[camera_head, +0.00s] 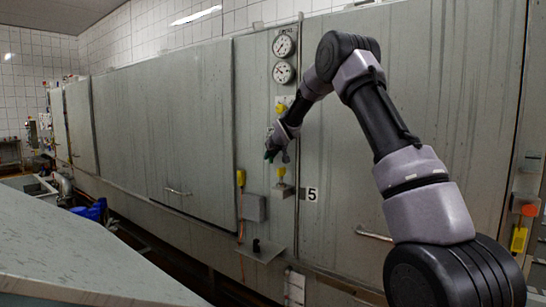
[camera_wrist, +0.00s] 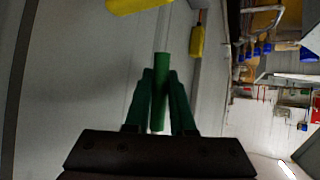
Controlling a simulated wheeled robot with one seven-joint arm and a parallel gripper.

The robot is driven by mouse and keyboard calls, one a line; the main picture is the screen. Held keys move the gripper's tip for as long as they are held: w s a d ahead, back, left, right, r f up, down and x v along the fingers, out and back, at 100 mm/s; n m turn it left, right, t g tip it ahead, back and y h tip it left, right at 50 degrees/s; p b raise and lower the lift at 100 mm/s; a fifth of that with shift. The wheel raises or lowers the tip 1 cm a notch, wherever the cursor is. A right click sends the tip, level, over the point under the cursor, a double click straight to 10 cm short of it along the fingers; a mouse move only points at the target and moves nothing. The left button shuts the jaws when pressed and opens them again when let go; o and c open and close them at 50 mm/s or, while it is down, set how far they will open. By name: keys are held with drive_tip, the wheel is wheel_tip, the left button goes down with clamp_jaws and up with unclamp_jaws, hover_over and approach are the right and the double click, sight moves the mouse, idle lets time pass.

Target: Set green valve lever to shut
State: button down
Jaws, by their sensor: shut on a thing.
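The green valve lever (camera_wrist: 161,62) is a straight green bar in the wrist view, running lengthwise between the two fingers of my gripper (camera_wrist: 160,88). The fingers are closed on it from both sides.
Two round gauges (camera_head: 284,46) sit above on the panel. Yellow handles (camera_head: 241,178) hang beside and below my gripper, and one shows near it in the wrist view (camera_wrist: 197,41). A grey box (camera_head: 254,207) and a small shelf (camera_head: 262,251) jut out below.

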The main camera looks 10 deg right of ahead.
drive_tip(key=shift+w+a+m+t+y, duration=0.3)
drive_tip(key=shift+w+a+t, duration=0.1)
drive_tip(key=shift+t, duration=0.3)
drive_tip(key=c, duration=1.1)
unclamp_jaws()
drive_tip(key=shift+o, duration=0.2)
drive_tip(key=v, duration=1.1)
